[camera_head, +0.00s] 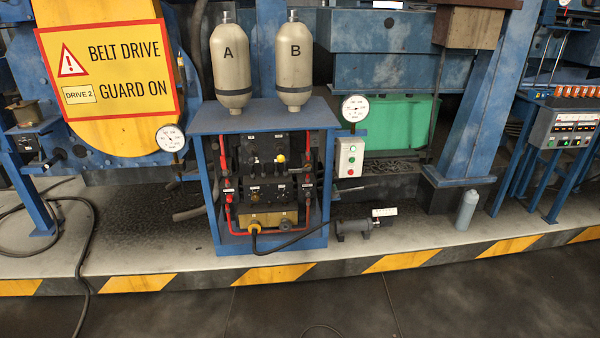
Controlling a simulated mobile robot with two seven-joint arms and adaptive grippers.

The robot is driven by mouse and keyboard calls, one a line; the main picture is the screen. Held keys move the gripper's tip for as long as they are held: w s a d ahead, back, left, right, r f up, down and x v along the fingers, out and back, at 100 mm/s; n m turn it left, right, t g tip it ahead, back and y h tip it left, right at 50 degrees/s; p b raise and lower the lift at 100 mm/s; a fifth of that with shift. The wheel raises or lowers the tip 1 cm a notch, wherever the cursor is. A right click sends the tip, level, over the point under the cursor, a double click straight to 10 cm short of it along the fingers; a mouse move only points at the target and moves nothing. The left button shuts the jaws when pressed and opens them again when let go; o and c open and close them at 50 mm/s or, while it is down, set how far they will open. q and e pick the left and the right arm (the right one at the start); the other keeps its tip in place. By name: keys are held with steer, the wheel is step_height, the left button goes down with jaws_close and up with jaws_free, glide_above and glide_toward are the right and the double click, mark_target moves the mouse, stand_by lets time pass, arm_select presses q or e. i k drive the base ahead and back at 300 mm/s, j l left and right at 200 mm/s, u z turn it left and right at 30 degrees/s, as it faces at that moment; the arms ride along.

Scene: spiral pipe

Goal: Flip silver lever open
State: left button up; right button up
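A blue-framed cabinet (265,120) stands in the middle of the head view, with its front open. Inside it is a dark valve panel (268,172) with red pipes at both sides, small fittings and a yellow knob (280,158). Any silver lever here is too small for me to make out for sure. Two metallic cylinders, A (230,75) and B (294,75), stand upright on the cabinet top. Neither of my grippers is in view.
A grey button box (350,157) and a gauge (355,108) sit right of the cabinet. A small dark motor-like unit (357,228) lies low beside it. A yellow-black striped ledge edge (280,273) runs across the front. The dark floor (300,308) before it is mostly clear.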

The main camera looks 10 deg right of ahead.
mark_target(309, 168)
steer(key=i+u, duration=0.2)
steer(key=i, duration=0.45)
steer(key=i+l+u, duration=0.2)
steer(key=i, duration=0.45)
steer(key=i+u, duration=0.2)
steer(key=i, duration=0.45)
steer(key=l, duration=0.05)
